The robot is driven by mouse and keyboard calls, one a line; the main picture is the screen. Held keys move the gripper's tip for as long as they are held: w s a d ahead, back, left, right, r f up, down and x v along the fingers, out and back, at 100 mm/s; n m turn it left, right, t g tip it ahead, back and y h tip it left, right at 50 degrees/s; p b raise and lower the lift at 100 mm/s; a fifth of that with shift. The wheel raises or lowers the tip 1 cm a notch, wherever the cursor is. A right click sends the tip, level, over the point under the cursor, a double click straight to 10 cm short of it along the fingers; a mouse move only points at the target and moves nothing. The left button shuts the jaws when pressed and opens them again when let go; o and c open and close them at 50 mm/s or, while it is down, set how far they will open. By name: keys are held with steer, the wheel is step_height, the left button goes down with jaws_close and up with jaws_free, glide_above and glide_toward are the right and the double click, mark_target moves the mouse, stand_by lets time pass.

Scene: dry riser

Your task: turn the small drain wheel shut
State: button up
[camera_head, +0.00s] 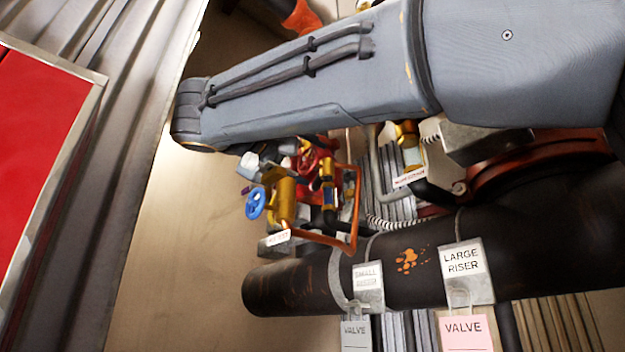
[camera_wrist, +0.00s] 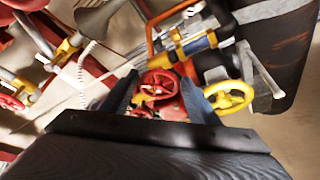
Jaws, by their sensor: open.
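A small red handwheel (camera_wrist: 160,84) shows in the wrist view between the two dark fingers of my gripper (camera_wrist: 156,95). The fingers are apart, one on each side of the wheel; I cannot tell whether either touches it. A yellow handwheel (camera_wrist: 231,97) is just right of the right finger. In the head view a red wheel (camera_head: 309,160) sits in the valve cluster, below my arm, with a blue handwheel (camera_head: 256,203) to its left. No readable label tells which wheel is the drain. My gripper is largely hidden in the head view.
An orange tube frame (camera_head: 349,205) surrounds the valves. A thick black pipe (camera_head: 410,262) runs in front, with hanging tags, one reading "LARGE RISER" (camera_head: 463,262). A red panel (camera_head: 40,110) stands at left. The floor (camera_head: 190,240) left of the valves is clear.

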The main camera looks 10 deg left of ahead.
steer(key=v, duration=0.7)
steer(key=shift+s+a, duration=0.1)
